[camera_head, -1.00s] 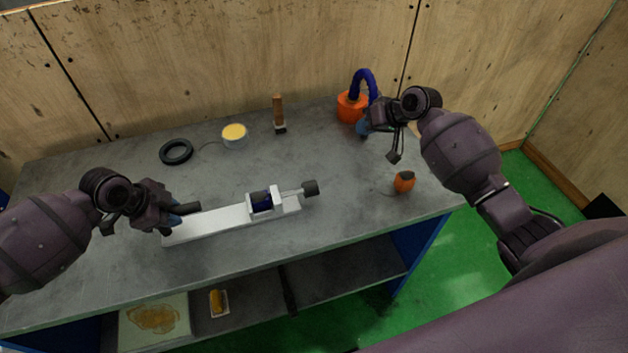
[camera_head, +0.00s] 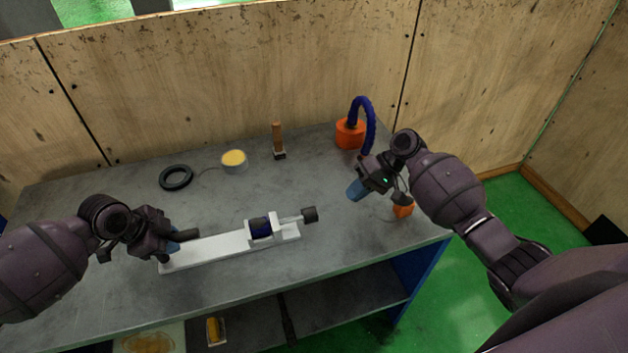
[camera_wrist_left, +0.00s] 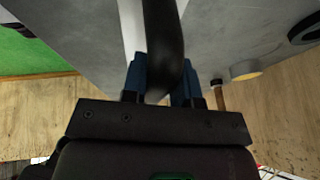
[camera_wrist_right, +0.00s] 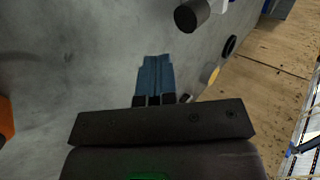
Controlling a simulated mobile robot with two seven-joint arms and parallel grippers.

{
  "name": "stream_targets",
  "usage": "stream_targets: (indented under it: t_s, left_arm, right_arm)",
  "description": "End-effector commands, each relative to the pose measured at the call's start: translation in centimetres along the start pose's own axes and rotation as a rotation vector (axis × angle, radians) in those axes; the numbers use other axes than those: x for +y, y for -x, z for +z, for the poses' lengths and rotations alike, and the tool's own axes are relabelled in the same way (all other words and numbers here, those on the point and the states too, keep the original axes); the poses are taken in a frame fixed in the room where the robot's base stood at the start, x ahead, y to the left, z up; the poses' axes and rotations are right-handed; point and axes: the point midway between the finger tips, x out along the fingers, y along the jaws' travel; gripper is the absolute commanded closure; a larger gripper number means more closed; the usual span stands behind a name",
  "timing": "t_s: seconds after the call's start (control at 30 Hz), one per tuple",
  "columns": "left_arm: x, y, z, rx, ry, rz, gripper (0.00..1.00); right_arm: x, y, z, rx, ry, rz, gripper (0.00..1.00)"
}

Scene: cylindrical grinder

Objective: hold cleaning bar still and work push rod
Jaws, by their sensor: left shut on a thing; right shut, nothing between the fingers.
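The white cleaning bar (camera_head: 215,248) lies on the grey table, with a dark blue cylinder (camera_head: 261,227) in a white block near its right end. The push rod (camera_head: 293,219) sticks out to the right and ends in a dark knob (camera_head: 310,214); the knob also shows in the right wrist view (camera_wrist_right: 191,15). My left gripper (camera_head: 176,241) is shut on a black handle (camera_head: 188,235) at the bar's left end; the handle runs between the blue fingers in the left wrist view (camera_wrist_left: 165,50). My right gripper (camera_head: 355,191) is shut and empty, to the right of the knob and apart from it.
An orange object (camera_head: 403,211) stands partly behind my right wrist. An orange container with a blue hose (camera_head: 349,134), a wooden-handled brush (camera_head: 278,141), a yellow-topped tin (camera_head: 234,161) and a black ring (camera_head: 176,177) stand at the back. The table between knob and right gripper is clear.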

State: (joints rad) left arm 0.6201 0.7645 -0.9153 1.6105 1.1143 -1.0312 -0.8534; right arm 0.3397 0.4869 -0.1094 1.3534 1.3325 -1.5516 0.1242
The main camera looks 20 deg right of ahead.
Motion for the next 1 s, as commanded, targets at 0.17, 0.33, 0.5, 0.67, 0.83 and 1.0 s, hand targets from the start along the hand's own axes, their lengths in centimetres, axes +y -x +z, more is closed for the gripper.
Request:
stream_targets:
  t_s: [0.17, 0.33, 0.5, 0.67, 0.83, 1.0]
  left_arm:
    - [0.0, 0.0, 0.0, 0.000, 0.000, -0.001, 1.00]
    - [0.0, 0.0, 0.0, 0.000, 0.000, -0.001, 1.00]
    - [0.0, 0.0, 0.0, 0.000, 0.000, -0.001, 1.00]
    - [0.0, 0.0, 0.0, 0.000, 0.000, 0.000, 1.00]
    - [0.0, 0.0, 0.0, 0.000, 0.000, -0.001, 1.00]
    - [0.0, 0.0, 0.0, 0.000, 0.000, 0.000, 1.00]
  right_arm:
    - [0.0, -3.3, 0.0, -0.002, 0.000, -0.002, 1.00]
    - [-0.8, -5.7, 0.0, 0.000, 0.004, -0.001, 1.00]
    - [-2.1, -7.1, 0.0, 0.001, 0.002, 0.000, 1.00]
    - [-2.6, -7.7, 0.0, 0.001, 0.002, 0.001, 1.00]
    - [-2.8, -7.8, 0.0, 0.001, 0.001, 0.001, 1.00]
    - [-2.7, -7.8, 0.0, 0.001, 0.001, 0.001, 1.00]
